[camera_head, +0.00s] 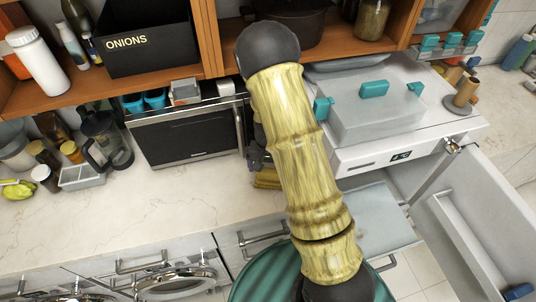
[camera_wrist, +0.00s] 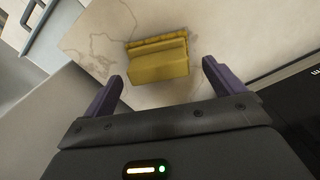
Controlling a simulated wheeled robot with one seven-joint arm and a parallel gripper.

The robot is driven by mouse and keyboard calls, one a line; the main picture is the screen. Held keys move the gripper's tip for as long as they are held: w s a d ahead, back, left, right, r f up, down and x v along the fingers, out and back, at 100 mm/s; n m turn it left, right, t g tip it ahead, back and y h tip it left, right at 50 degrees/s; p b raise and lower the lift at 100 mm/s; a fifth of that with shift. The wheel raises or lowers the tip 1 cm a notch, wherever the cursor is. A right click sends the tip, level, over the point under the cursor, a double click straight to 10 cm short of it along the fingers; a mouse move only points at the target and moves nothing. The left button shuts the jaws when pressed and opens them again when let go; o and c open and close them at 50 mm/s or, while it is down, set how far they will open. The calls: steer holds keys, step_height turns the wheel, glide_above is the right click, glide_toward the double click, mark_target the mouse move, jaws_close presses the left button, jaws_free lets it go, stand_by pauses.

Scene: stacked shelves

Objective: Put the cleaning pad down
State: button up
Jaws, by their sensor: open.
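The cleaning pad is a yellow block with a ridged strip along one side. In the wrist view the cleaning pad (camera_wrist: 158,62) lies on the pale marble counter, beyond the fingertips. My gripper (camera_wrist: 161,76) has its two purple fingers spread wide with nothing between them, and the pad is in front of the gap. In the head view a small part of the yellow pad (camera_head: 267,179) shows on the counter beside my arm. My gripper is mostly hidden behind my arm there.
A microwave (camera_head: 187,137) stands left of the arm and a white appliance with a lidded container (camera_head: 375,108) stands right. An orange-brown shelf with an ONIONS box (camera_head: 140,45) is above. The counter (camera_head: 130,215) is clear at the front left. A white door (camera_head: 470,225) hangs open at right.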

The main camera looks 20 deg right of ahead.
mark_target(268, 171)
step_height(268, 171, up, 8)
steer(key=b, duration=0.2)
steer(key=shift+r, duration=0.15)
stand_by(0.4)
steer(key=s+r+n+t, duration=0.2)
steer(key=s+r+n, duration=0.2)
steer(key=s+r, duration=0.4)
steer(key=s, duration=0.6)
steer(key=shift+s+r+t, duration=0.15)
steer(key=shift+r+t, duration=0.15)
steer(key=shift+r, duration=0.1)
steer(key=b+x, duration=0.1)
steer(key=b, duration=0.1)
steer(key=b+x, duration=0.1)
steer(key=x, duration=0.1)
steer(key=shift+s+f+b, duration=0.35)
steer(key=shift+f, duration=0.05)
